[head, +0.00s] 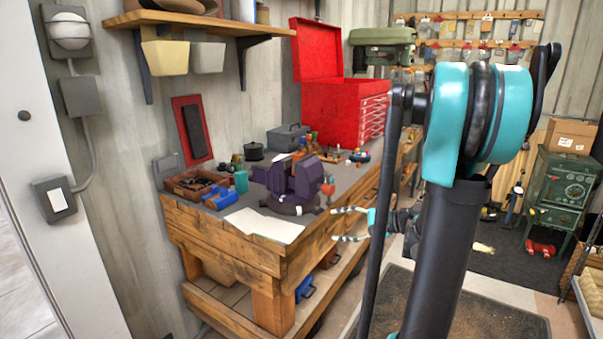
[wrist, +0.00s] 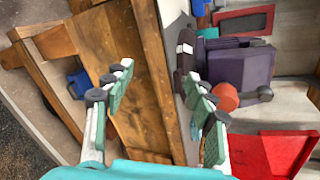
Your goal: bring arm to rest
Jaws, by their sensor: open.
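My gripper (head: 350,224) is open and empty at the front edge of the wooden workbench (head: 225,244), at about the height of its top. In the wrist view my gripper (wrist: 160,105) shows two spread fingers with green pads and nothing between them. The purple bench vise (head: 290,180) stands on the bench, to the left of the gripper in the head view. It also shows beyond the right finger in the wrist view (wrist: 240,62). Part of my arm stands upright in front of the head camera and hides some of the room.
A red tool chest (head: 335,112) with its lid up stands at the bench's back. A wooden box (head: 195,184), small tools and a white sheet (head: 264,225) lie on the bench. A green cabinet (head: 558,190) stands at the right. Floor lies open between bench and cabinet.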

